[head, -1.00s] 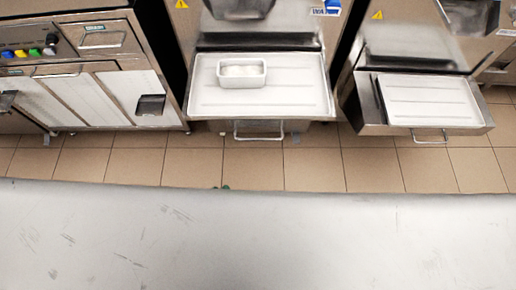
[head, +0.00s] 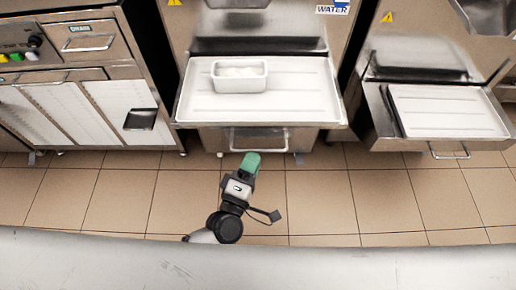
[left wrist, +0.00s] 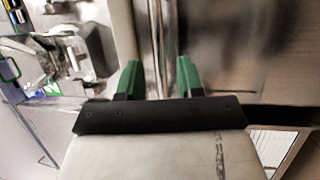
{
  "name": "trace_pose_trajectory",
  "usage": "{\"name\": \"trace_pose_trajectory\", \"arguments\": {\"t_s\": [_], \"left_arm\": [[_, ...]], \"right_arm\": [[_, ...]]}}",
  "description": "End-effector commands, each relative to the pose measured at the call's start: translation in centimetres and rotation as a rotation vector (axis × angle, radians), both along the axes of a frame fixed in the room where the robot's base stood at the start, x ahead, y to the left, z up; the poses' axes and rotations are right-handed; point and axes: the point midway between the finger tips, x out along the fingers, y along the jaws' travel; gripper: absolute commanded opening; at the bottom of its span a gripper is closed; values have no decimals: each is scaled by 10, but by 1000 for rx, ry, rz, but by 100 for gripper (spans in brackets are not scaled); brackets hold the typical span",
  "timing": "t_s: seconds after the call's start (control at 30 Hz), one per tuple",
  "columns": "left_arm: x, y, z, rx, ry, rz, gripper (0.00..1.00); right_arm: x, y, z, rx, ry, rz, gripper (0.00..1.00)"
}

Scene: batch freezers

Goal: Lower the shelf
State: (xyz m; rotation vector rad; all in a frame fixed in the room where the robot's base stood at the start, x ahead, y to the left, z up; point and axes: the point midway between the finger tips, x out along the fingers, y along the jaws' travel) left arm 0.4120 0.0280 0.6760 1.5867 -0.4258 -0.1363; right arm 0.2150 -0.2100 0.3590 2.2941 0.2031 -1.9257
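The middle freezer's shelf (head: 310,108) sticks out level, with a white tray surface. Its metal handle (head: 258,140) hangs on the front below. A small white pan (head: 240,84) stands on the shelf. My left gripper (head: 251,161) is just below and in front of that handle, its green tip close to it; I cannot tell whether they touch. In the left wrist view the two green fingers (left wrist: 158,80) are spread apart, with shiny metal beyond them and nothing clearly held. My right gripper is not in view.
A second freezer at right has a similar shelf (head: 455,112) with its own handle (head: 449,153). A cabinet (head: 75,95) with panels and knobs stands at left. Tiled floor (head: 330,195) is open between the machines and a grey surface (head: 300,268) across the bottom.

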Motion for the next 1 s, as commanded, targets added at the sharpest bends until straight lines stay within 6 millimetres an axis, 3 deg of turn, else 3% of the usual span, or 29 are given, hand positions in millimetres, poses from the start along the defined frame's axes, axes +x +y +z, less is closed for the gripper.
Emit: {"name": "trace_pose_trajectory", "arguments": {"t_s": [0.23, 0.6, 0.63, 0.87, 1.0], "left_arm": [[31, -12, 6, 1, 0, 0, 37], [37, -14, 6, 2, 0, -1, 37], [37, -14, 6, 2, 0, -1, 35], [37, -14, 6, 2, 0, -1, 0], [37, -14, 6, 2, 0, -1, 0]], "right_arm": [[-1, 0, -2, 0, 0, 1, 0], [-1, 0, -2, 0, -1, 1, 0], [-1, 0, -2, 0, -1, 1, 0], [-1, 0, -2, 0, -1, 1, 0], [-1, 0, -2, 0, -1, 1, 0]]}}
